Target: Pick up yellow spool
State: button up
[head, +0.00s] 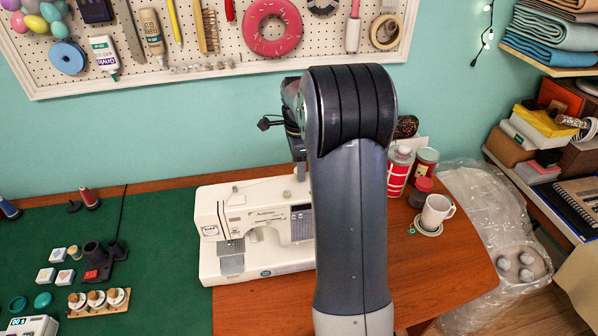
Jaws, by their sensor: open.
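I cannot make out a yellow spool in the head view. A red spool (90,198) stands at the back left of the green mat, and a dark blue spool (9,209) is at the left edge. My arm rises through the middle of the picture and hides what lies behind it. Part of my gripper (268,123) shows as small dark pieces left of the arm, above the white sewing machine (222,205). It looks open, and I see nothing held in it. Most of it is hidden.
The green mat (150,220) carries small white blocks, a dark stand (95,262) and a wooden rack (98,303). Right of my arm are a red-labelled jar (398,172) and a white mug (436,210). A pegboard (210,40) hangs behind. The mat's centre is clear.

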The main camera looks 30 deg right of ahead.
jog(key=shift+d+f, duration=0.15)
jog(key=shift+f, duration=0.3)
jog(key=c, duration=1.1)
